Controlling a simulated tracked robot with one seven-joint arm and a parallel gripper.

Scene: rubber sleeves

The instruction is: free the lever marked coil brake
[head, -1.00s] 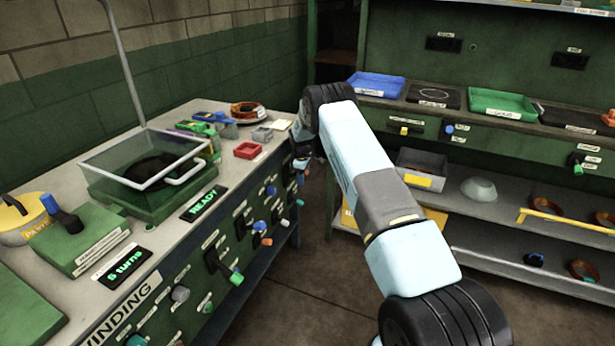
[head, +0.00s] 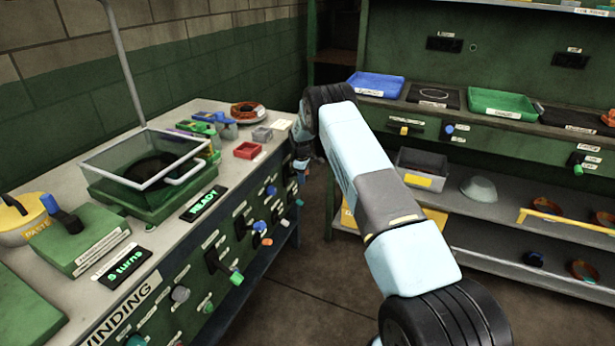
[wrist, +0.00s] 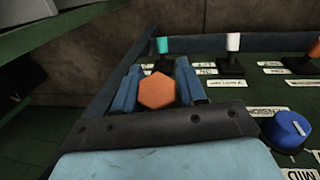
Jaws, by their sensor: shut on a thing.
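In the wrist view my gripper (wrist: 158,78) has its two blue fingers shut on an orange hexagonal cap (wrist: 157,91). The cap fills the space between the fingers, and what lies beneath it is hidden. In the head view my gripper is at the far end of the bench front, mostly hidden by my arm. I cannot read the coil brake mark in any view, so I cannot tell whether this cap belongs to that lever.
In the wrist view, black levers with a teal tip (wrist: 161,45), a white tip (wrist: 233,42) and an orange tip (wrist: 314,48) stand along the panel near a blue knob (wrist: 289,130). A red tray (head: 248,150) sits on the bench top. Shelves stand at right.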

